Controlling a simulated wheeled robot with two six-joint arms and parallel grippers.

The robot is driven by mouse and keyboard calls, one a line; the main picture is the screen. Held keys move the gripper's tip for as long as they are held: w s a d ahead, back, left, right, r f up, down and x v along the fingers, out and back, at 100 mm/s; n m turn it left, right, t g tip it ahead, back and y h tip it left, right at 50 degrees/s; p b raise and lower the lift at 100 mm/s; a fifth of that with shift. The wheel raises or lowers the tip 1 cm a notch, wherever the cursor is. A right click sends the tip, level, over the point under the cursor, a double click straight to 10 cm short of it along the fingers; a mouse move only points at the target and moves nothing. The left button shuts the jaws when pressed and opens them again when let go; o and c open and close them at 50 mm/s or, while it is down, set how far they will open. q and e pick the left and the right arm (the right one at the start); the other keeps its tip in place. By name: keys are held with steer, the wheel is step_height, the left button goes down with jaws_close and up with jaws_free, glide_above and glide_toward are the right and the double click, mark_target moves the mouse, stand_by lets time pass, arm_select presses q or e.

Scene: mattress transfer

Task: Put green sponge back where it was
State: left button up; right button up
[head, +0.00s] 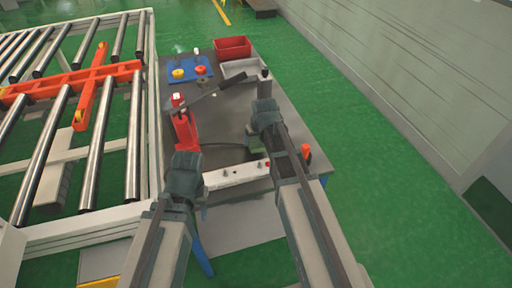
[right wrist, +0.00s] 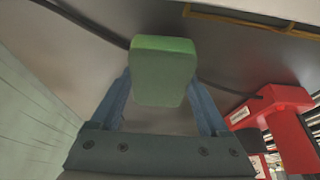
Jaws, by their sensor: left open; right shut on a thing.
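The green sponge (right wrist: 163,72) is between the two fingers of my right gripper (right wrist: 161,82) in the right wrist view. That gripper is shut on it. In the head view my right gripper (head: 264,118) is over the right part of the grey table (head: 290,125), and a bit of the sponge (head: 256,144) shows below it. I cannot tell whether the sponge touches the table. My left gripper (head: 187,160) is open and empty, near the table's front left, by the red tool. The spot where the sponge was before is not marked.
A red tool with a lever (head: 184,128) stands at the table's left. A white strip with knobs (head: 236,176) lies near the front, and an orange-topped item (head: 306,152) at the right edge. A red bin (head: 232,47), grey tray (head: 238,68) and blue board (head: 187,68) are at the back.

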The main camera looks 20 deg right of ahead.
mark_target(256, 145)
step_height(256, 145, down, 3)
steer(key=shift+f+b, duration=0.1)
steer(key=shift+b, duration=1.05)
steer(key=o, duration=1)
steer(key=shift+o, duration=0.2)
